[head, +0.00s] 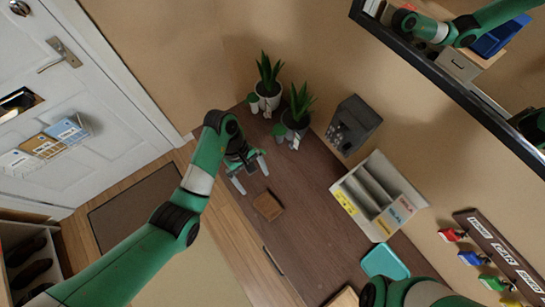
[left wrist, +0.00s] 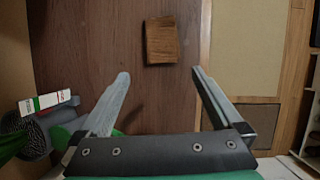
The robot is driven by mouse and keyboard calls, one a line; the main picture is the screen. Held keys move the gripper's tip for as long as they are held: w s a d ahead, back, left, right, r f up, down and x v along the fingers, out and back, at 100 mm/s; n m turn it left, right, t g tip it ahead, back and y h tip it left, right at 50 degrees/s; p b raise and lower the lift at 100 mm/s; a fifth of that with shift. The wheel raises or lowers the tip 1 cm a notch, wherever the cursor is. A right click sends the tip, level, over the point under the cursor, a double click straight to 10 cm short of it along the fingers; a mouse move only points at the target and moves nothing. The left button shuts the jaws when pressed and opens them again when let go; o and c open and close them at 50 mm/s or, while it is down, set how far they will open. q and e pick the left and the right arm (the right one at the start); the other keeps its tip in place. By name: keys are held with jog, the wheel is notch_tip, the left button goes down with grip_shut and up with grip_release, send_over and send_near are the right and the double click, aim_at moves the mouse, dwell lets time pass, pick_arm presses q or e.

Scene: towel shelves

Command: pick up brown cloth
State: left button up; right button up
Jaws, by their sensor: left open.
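The brown cloth (head: 268,205) is a small, flat, brown rectangle lying on the dark wooden table top. My left gripper (head: 251,178) is open and empty, above the table and just short of the cloth on its upper-left side in the head view. In the left wrist view the cloth (left wrist: 162,39) lies beyond the fingertips, roughly in line with the gap between the open fingers (left wrist: 160,73). The fingers look apart from it. My right gripper is not in view; only part of the right arm shows at the bottom right of the head view.
Potted plants (head: 297,122) stand at the table's far end. A dark box-like device (head: 353,125), a white sorter (head: 347,199) and a teal tray (head: 384,262) line the wall side. A key rack (head: 497,250) hangs on the wall. The table around the cloth is clear.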

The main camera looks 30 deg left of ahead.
pick_arm(q)
jog(key=s+f, duration=0.1)
jog(key=s, duration=0.1)
jog(key=b, duration=0.6)
send_over(264, 201)
jog(key=a, duration=0.3)
jog(key=f, duration=0.6)
jog(key=shift+w+d, duration=0.2)
jog(key=shift+w, duration=0.2)
jog(key=shift+s+d+f, duration=0.1)
jog(key=shift+d, duration=0.05)
jog(key=b+x, duration=0.4)
jog(key=x, duration=0.1)
jog(key=shift+f+b, duration=0.1)
jog(key=shift+b, duration=0.3)
jog(key=c, duration=1)
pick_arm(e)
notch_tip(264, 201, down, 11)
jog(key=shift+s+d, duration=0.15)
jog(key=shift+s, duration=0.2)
pick_arm(q)
jog(key=shift+r, duration=0.2)
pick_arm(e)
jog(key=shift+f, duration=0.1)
